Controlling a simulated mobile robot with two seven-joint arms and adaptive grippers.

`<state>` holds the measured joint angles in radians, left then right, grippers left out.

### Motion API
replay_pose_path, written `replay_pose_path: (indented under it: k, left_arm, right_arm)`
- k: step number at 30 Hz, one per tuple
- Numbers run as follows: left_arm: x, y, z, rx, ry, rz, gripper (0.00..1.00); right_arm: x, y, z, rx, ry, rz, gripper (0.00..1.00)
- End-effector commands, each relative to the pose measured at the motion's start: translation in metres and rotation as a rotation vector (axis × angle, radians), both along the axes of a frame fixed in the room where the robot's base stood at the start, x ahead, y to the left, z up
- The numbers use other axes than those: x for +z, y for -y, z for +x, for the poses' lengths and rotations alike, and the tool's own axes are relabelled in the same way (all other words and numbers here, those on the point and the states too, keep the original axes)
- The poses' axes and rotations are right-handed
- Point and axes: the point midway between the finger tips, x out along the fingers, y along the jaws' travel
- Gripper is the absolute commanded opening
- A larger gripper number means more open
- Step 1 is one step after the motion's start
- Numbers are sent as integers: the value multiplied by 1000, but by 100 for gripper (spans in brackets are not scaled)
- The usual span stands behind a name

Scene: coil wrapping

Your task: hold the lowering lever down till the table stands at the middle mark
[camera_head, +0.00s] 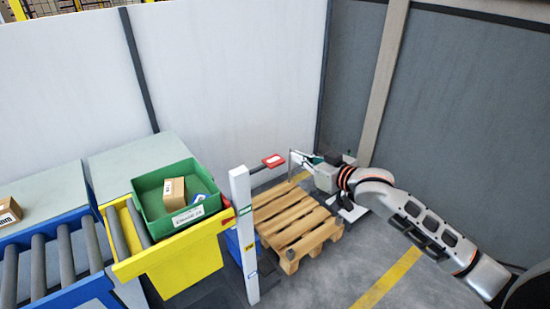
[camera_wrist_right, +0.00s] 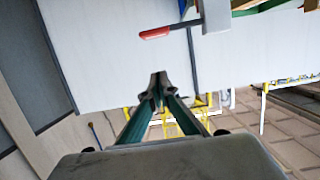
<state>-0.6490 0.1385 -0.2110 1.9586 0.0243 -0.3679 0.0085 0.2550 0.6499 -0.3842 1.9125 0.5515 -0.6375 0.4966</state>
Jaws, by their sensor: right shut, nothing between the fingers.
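The lowering lever (camera_head: 273,160) has a red grip on a grey rod and sticks out right from the top of a white post (camera_head: 243,235). It also shows at the top of the right wrist view (camera_wrist_right: 155,33). My right gripper (camera_head: 293,157) is shut and empty, just right of the red grip and apart from it. Its fingertips (camera_wrist_right: 159,78) meet in the wrist view, below the lever. The yellow lift table (camera_head: 180,262) stands left of the post, with a red pointer at its right edge. A small yellow label sits mid-post; its print is unreadable. My left gripper is out of view.
A green crate (camera_head: 155,222) with a small carton (camera_head: 174,193) rests on the yellow table. Blue roller conveyor (camera_head: 55,262) lies to the left. A wooden pallet (camera_head: 295,222) lies on the floor right of the post. White wall panels (camera_head: 230,80) stand behind.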

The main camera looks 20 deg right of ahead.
Motion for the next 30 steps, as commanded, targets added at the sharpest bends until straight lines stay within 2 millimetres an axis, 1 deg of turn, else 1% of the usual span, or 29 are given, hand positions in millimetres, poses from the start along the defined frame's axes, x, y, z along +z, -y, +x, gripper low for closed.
replay_pose_path:
  k: [10, 14, 17, 24, 30]
  left_arm:
    - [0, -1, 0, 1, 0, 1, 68]
    - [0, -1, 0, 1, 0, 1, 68]
    - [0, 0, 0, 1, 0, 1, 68]
    - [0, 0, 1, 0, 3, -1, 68]
    - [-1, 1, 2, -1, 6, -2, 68]
  right_arm:
    - [0, 0, 1, 0, 0, 0, 0]
    - [-2, -2, 7, 0, 0, 1, 0]
    - [-4, -6, 19, -2, 0, 3, 0]
    - [-15, -22, 61, -1, 0, 2, 0]
    - [-24, -34, 93, 0, 0, 1, 0]
